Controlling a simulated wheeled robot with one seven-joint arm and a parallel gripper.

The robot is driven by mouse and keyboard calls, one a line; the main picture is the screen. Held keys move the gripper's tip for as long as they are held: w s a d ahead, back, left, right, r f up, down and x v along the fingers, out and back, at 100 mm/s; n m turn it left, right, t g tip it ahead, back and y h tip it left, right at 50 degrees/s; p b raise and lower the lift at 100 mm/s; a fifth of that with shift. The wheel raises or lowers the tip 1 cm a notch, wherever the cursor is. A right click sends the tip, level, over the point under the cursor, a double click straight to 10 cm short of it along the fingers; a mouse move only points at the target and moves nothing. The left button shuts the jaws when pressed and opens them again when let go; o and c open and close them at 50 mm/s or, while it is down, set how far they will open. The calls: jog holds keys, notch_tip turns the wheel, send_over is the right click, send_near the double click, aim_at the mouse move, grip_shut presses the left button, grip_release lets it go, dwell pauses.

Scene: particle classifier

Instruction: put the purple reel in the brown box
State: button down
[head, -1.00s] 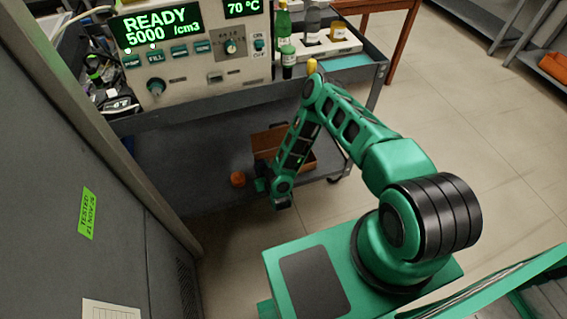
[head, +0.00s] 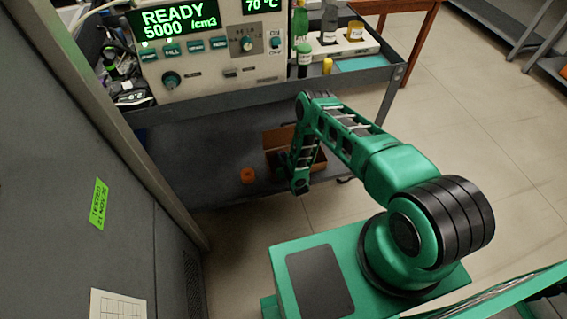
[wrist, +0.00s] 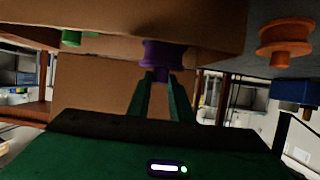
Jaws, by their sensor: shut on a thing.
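My gripper (wrist: 160,98) is shut on the purple reel (wrist: 163,56), which shows between the fingertips in the wrist view. That view looks upside down. The brown box (wrist: 215,22) fills its top and middle around the reel. The reel overlaps the box in the picture; I cannot tell whether it touches the box or how deep it sits. In the head view, the brown box (head: 278,138) stands on the cart's lower shelf. My arm crosses in front of it and hides the fingers and the purple reel there.
An orange reel (head: 248,175) stands on the lower shelf left of the box; it also shows in the wrist view (wrist: 286,40). A green piece (wrist: 72,38) shows by the box. The upper shelf with the machine (head: 205,50) overhangs. A grey cabinet (head: 75,170) is at left.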

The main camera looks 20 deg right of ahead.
jog(key=shift+f, duration=2)
jog(key=c, duration=1.6)
grip_release()
jog(key=v, duration=1.2)
jog(key=shift+r, duration=0.1)
